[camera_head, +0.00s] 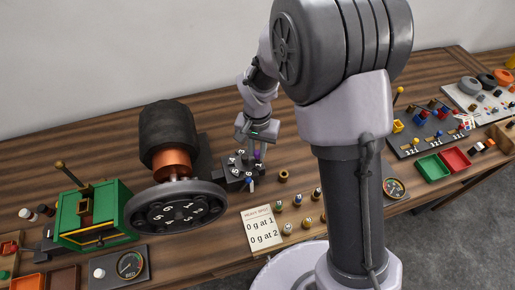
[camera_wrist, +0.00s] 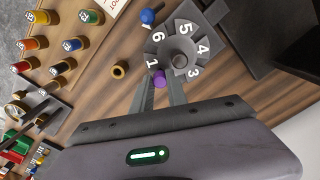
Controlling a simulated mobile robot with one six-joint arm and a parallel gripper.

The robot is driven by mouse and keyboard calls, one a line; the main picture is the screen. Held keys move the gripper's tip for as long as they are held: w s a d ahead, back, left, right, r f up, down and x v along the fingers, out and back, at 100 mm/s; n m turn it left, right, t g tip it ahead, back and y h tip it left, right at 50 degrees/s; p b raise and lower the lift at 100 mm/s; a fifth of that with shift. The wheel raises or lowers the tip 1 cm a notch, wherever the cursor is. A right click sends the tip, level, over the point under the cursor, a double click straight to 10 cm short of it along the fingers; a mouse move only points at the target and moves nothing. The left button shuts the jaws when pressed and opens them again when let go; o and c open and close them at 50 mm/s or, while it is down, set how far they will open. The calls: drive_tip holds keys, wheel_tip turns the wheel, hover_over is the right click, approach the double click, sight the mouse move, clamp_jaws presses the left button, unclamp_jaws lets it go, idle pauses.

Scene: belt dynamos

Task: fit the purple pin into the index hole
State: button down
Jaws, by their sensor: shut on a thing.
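In the head view the purple pin (camera_head: 257,155) shows as a small purple spot under my gripper (camera_head: 256,147). The pin is beside a grey numbered dial (camera_wrist: 186,30) with a round central knob (camera_wrist: 180,59), near its 1. The dial also shows in the head view (camera_head: 238,158) on a dark block. I cannot make out the index hole, nor whether the pin's end touches anything.
A blue-headed piece (camera_wrist: 148,16) stands by the dial, and a brass ring (camera_wrist: 121,69) lies on the wood. A large numbered wheel (camera_head: 176,207) stands left of the dial. Several coloured weights (camera_head: 297,200) and a paper note (camera_head: 263,227) lie in front.

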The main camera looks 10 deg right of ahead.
sight(258, 152)
drive_tip(key=shift+f+b, duration=0.45)
drive_tip(key=shift+f, duration=0.15)
drive_tip(key=c, duration=1.2)
unclamp_jaws()
drive_tip(key=shift+c, duration=0.2)
drive_tip(key=shift+r, duration=0.15)
wheel_tip(258, 152, up, 17)
drive_tip(key=p, duration=0.5)
drive_tip(key=shift+r, duration=0.15)
